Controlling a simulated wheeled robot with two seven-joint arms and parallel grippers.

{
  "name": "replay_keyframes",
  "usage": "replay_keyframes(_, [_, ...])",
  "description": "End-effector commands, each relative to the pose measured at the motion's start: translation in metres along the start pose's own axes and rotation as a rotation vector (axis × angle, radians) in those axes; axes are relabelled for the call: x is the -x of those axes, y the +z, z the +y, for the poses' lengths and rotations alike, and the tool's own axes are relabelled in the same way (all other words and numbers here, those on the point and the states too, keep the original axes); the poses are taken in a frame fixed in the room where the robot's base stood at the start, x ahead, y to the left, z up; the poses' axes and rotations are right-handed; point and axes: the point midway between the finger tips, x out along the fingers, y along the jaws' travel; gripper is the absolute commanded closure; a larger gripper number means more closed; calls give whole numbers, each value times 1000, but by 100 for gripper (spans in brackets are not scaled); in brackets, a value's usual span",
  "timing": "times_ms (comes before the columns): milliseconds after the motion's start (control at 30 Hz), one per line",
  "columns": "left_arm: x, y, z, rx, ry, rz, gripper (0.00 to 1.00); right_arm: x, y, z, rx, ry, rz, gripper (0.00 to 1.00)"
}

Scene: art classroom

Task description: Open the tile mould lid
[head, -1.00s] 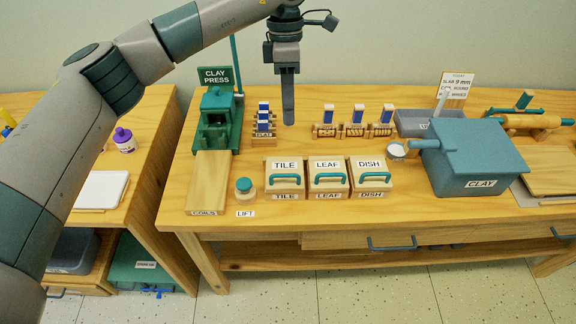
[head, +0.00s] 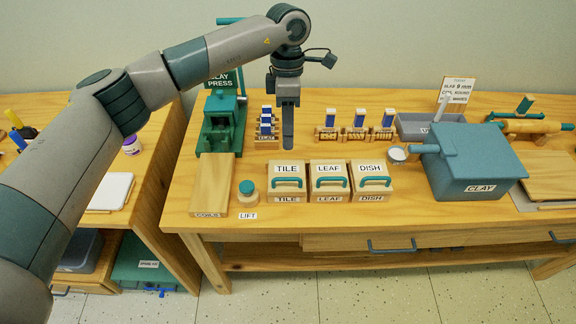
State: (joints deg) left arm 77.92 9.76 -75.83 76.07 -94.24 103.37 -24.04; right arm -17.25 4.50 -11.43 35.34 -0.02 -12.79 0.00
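The tile mould (head: 287,196) is a wooden box on the table, left of the leaf and dish moulds. Its lid (head: 287,169), labelled TILE, is shut and has a teal bar handle (head: 287,183) along the front. My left gripper (head: 288,142) points down just behind the tile mould lid, apart from the handle. Its fingers show edge-on as one narrow strip, so I cannot tell whether they are apart. Nothing is visibly held. My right gripper is out of view.
The leaf mould (head: 328,196) and dish mould (head: 371,195) stand close on the right. A round teal-topped LIFT knob (head: 248,189) and the clay press (head: 221,124) are on the left. The clay bin (head: 475,168) stands at the right. Wooden stamps (head: 330,126) stand behind the moulds.

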Motion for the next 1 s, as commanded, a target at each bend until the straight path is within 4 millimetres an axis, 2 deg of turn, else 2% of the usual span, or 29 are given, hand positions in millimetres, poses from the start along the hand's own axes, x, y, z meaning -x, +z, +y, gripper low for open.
replay_keyframes(33, [-7, 0, -1, 0, -4, 1, 72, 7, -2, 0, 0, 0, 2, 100])
replay_keyframes(400, [-74, 0, -1, 1, -4, 1, 72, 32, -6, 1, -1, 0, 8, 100])
replay_keyframes(600, [-101, 0, -1, 2, -2, -1, 72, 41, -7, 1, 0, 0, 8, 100])
replay_keyframes(800, [-115, 0, 0, 0, 0, -1, 72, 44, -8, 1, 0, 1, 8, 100])
replay_keyframes(1000, [-118, 0, 0, 0, 1, 0, 72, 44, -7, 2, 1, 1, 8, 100])
